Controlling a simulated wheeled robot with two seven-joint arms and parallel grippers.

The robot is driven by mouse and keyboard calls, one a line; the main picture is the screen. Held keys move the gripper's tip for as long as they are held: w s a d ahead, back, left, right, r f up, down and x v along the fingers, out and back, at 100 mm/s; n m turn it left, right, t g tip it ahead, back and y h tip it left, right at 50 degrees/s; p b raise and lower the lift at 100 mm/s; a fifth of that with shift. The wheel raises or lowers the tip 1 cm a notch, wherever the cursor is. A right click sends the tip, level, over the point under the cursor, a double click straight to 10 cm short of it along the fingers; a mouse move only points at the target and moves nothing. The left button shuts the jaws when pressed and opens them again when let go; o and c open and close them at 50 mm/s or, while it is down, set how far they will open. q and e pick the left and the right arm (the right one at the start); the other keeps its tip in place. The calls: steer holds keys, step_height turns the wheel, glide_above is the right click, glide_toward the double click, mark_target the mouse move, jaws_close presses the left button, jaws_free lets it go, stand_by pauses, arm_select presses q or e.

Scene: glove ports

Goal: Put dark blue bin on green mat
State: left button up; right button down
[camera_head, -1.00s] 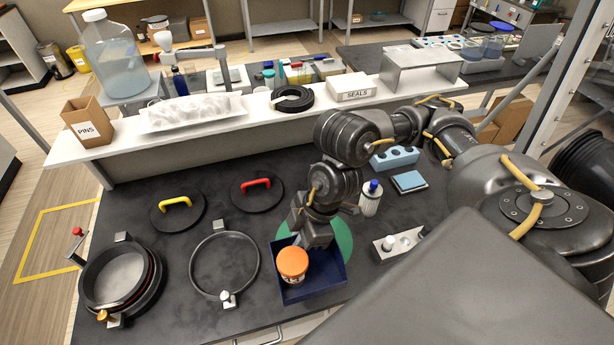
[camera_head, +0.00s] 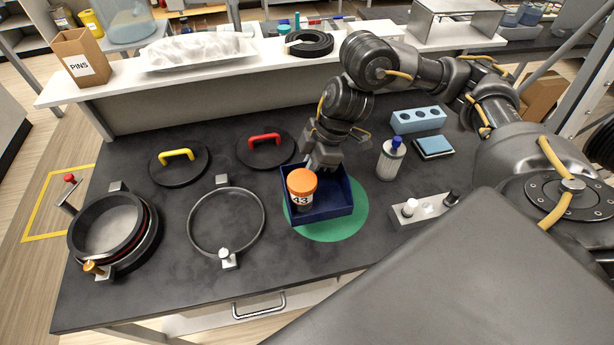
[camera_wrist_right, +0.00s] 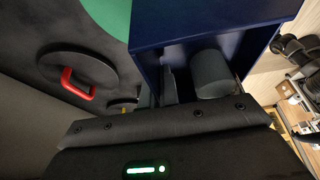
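The dark blue bin (camera_head: 335,206) is over the back and left part of the round green mat (camera_head: 345,229); I cannot tell whether it touches the mat. An orange-capped jar (camera_head: 301,185) stands in the bin. My right gripper (camera_head: 324,163) is at the bin's back wall and appears shut on it. In the right wrist view the blue bin (camera_wrist_right: 205,22) fills the top beside the gripper fingers (camera_wrist_right: 190,82), and part of the green mat (camera_wrist_right: 112,14) shows at upper left. The fingertips are partly hidden. My left gripper is not in view.
Left of the bin lie an empty ring (camera_head: 228,220), a red-handled lid (camera_head: 266,149), a yellow-handled lid (camera_head: 180,163) and a round port (camera_head: 112,230). Right of the mat are a blue-topped bottle (camera_head: 390,160) and a grey holder (camera_head: 424,208). The front counter is clear.

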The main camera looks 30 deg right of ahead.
steer(key=w+f, duration=0.1)
steer(key=w+d+f, duration=0.1)
steer(key=f, duration=0.1)
steer(key=w+f, duration=0.1)
steer(key=shift+d+f, duration=0.15)
steer(key=shift+d, duration=0.25)
steer(key=shift+w+d+f, duration=0.1)
steer(key=shift+w+f, duration=0.05)
steer(key=shift+f, duration=1.55)
steer(key=c, duration=2.1)
jaws_free()
steer(key=shift+f, duration=0.2)
steer(key=o, duration=0.4)
steer(key=shift+r, duration=0.25)
steer(key=v, duration=1.2)
